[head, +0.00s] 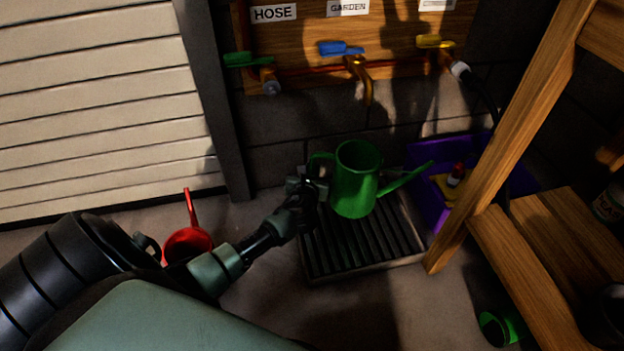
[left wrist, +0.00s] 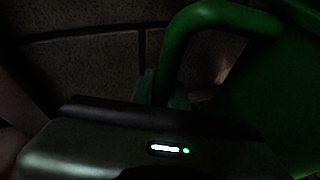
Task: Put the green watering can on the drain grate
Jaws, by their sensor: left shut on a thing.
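The green watering can (head: 356,182) is upright in the head view, over the back part of the dark slatted drain grate (head: 350,254). I cannot tell whether its base touches the grate. Its spout points right and its handle is on the left. My left gripper (head: 312,184) is shut on the handle. In the left wrist view the green handle (left wrist: 205,22) curves above the gripper, and the can's body (left wrist: 285,85) fills the right side. The fingertips are mostly hidden there. My right gripper is not in view.
A red watering can (head: 188,243) stands on the floor behind my left arm. A purple bin (head: 427,150) is right of the grate, beside a wooden shelf frame (head: 520,130). Taps with blue (head: 340,48), green and yellow handles are on the wall above. A green cup-like thing (head: 497,328) lies lower right.

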